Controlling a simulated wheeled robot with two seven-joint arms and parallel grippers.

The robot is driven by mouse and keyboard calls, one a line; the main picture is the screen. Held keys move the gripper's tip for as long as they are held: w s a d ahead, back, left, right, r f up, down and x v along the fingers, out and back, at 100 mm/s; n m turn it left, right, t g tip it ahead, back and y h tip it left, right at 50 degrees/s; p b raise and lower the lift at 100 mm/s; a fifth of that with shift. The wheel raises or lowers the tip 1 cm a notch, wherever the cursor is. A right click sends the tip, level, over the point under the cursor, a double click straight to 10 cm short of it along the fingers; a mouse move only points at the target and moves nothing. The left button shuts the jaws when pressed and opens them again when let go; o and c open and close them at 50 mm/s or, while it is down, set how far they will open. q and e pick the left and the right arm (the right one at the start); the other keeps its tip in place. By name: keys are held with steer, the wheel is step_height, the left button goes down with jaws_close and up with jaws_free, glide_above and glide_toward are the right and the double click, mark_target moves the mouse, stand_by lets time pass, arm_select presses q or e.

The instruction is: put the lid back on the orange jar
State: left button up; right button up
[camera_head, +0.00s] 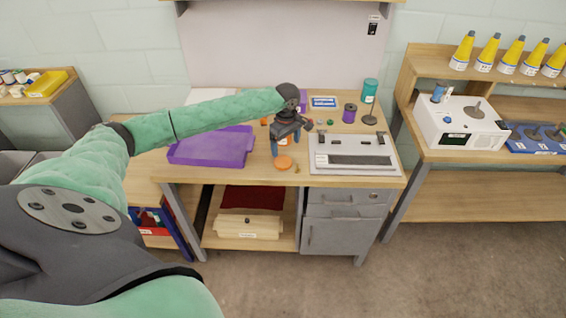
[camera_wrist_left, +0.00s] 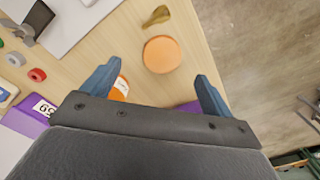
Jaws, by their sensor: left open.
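A flat round orange disc, which looks like the lid (camera_head: 284,163), lies on the wooden table near its front edge. The lid also shows in the left wrist view (camera_wrist_left: 162,54), just beyond the fingertips. An orange thing with a white label, probably the orange jar (camera_wrist_left: 120,88), is partly hidden behind one finger and the gripper body. In the head view only a bit of orange shows between the fingers. My left gripper (camera_head: 286,146) is open and empty above the table, pointing down; its two blue fingers show in the wrist view (camera_wrist_left: 158,72). My right gripper is out of view.
A purple tray (camera_head: 180,155) lies left of the gripper. A grey device (camera_head: 352,168) stands close on the right. A small brownish piece (camera_wrist_left: 157,15) lies beside the lid.

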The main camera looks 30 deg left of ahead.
mark_target(283, 163)
arm_select(q)
steer(key=shift+f, duration=0.2)
steer(key=shift+f+p, duration=0.35)
steer(key=shift+f, duration=0.75)
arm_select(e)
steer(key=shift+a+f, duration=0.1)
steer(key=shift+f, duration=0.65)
arm_select(q)
steer(key=shift+a, duration=0.1)
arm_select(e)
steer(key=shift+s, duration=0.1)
